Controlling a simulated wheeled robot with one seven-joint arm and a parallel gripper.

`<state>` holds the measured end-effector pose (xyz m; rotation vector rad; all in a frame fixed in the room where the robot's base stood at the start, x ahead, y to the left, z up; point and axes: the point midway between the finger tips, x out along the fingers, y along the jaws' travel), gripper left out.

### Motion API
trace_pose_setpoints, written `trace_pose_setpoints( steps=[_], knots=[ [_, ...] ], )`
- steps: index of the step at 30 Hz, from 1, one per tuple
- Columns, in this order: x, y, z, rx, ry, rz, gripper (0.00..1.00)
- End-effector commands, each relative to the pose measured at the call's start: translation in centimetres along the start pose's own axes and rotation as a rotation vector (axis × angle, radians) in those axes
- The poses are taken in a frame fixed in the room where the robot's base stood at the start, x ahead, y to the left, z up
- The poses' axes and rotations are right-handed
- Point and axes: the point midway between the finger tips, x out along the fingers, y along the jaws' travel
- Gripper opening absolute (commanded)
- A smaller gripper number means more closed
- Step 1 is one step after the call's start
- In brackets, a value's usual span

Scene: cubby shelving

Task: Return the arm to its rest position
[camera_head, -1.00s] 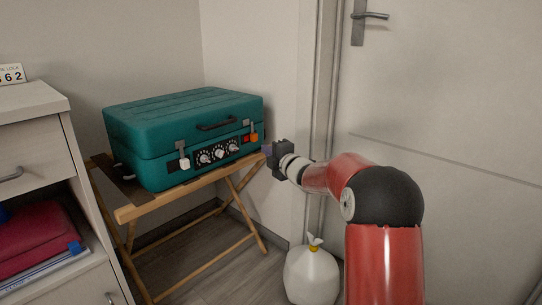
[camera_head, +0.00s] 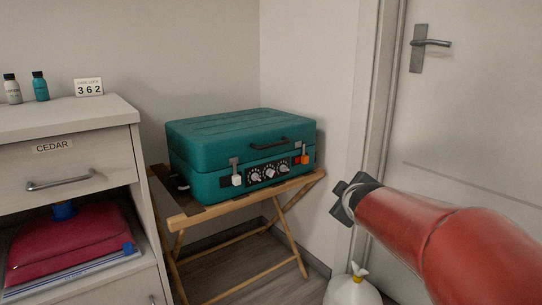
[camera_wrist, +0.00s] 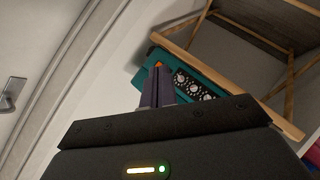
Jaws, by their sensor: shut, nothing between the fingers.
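My gripper (camera_head: 342,200) is at the end of my red arm, right of the folding stand and in front of the wall beside the door. It holds nothing. In the wrist view its two fingers (camera_wrist: 157,88) are together. The teal case (camera_head: 240,150) is closed on the wooden stand (camera_head: 190,216), apart from my gripper. The case's dial panel (camera_wrist: 195,85) also shows in the wrist view, beyond the fingers.
A white tied bag (camera_head: 352,290) is on the floor below my arm. A closed door (camera_head: 460,120) stands at right.

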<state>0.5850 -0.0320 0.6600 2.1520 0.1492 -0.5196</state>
Motion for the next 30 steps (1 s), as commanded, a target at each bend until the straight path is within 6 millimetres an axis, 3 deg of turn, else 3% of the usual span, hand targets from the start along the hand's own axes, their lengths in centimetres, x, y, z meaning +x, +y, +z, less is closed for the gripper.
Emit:
trace_pose_setpoints(
  steps=[1, 6, 12, 19, 21, 30],
  knots=[
    [-3.0, -1.1, 1.1, 0.088, -0.054, -0.024, 0.0],
    [-11.4, -6.7, 5.9, 0.408, -0.252, -0.135, 0.0],
    [-18.4, -13.0, 9.7, 0.671, -0.418, -0.254, 0.0],
    [-24.4, -19.1, 12.5, 0.883, -0.566, -0.382, 0.0],
    [-25.1, -16.8, 11.0, 0.875, -0.564, -0.375, 0.0],
    [-27.8, -11.8, 7.6, 0.87, -0.562, -0.373, 0.0]
  ],
)
